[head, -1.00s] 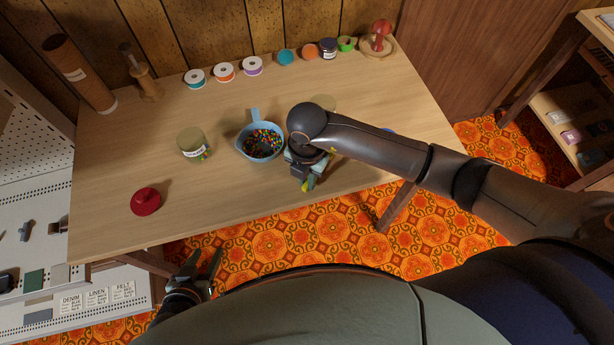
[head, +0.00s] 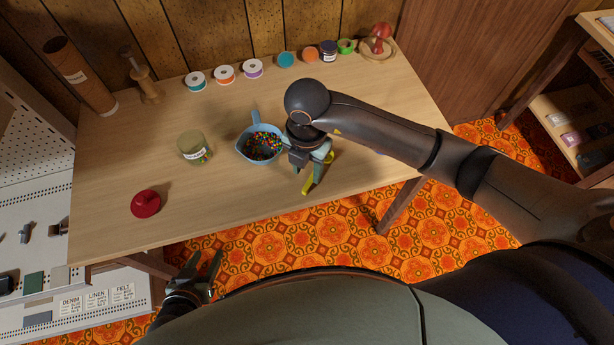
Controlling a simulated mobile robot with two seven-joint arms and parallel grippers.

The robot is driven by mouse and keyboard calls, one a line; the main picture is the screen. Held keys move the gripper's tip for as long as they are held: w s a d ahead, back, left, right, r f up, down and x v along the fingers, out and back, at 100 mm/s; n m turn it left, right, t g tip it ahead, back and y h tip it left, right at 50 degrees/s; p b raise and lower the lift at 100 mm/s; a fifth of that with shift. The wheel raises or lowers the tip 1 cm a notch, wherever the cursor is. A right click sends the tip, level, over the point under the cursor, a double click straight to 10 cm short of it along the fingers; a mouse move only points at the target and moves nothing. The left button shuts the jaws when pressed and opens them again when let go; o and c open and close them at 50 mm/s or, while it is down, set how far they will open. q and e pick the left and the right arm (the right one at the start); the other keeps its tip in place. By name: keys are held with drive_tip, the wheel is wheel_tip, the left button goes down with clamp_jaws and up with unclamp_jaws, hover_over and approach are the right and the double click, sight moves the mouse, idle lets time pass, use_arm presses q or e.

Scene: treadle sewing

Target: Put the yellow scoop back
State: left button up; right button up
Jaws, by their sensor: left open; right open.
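The yellow scoop (head: 307,187) lies at the table's front edge, partly hidden by my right gripper (head: 315,180). My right gripper is open and points down, with its fingers around or just above the scoop; I cannot tell whether they touch it. A blue pan (head: 247,139) with a handle holds many small coloured beads, just left of the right gripper. My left gripper (head: 208,265) is open and empty, low in front of the table over the floor.
Spools (head: 224,74) and small pots (head: 310,54) line the back. My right arm hides part of the table's right side.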

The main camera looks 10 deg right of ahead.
wheel_tip(320, 180, up, 6)
drive_tip(key=shift+r, duration=0.15)
idle(0.3)
